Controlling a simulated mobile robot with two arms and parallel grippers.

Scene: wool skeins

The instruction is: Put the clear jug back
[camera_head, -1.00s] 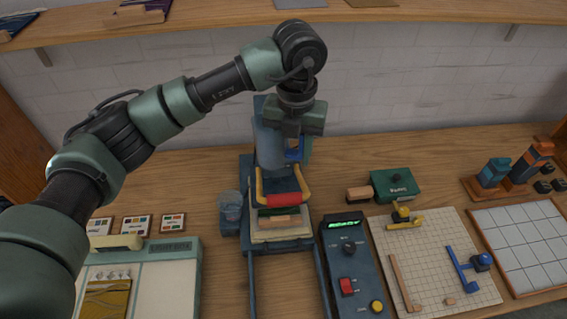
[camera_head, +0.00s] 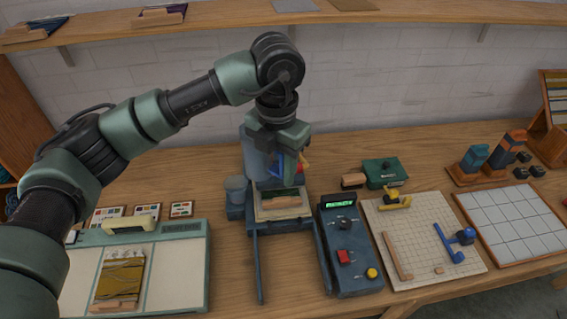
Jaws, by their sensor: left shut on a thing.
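The handle is mostly hidden behind the gripper, so the exact grip is unclear. My right gripper is not in view.
A control box (camera_head: 346,245) with a lit green display stands right of the press. A green box (camera_head: 382,172) and a gridded board (camera_head: 425,235) lie farther right. A pale flat device (camera_head: 180,265) is at left. A shelf (camera_head: 230,22) runs above the bench.

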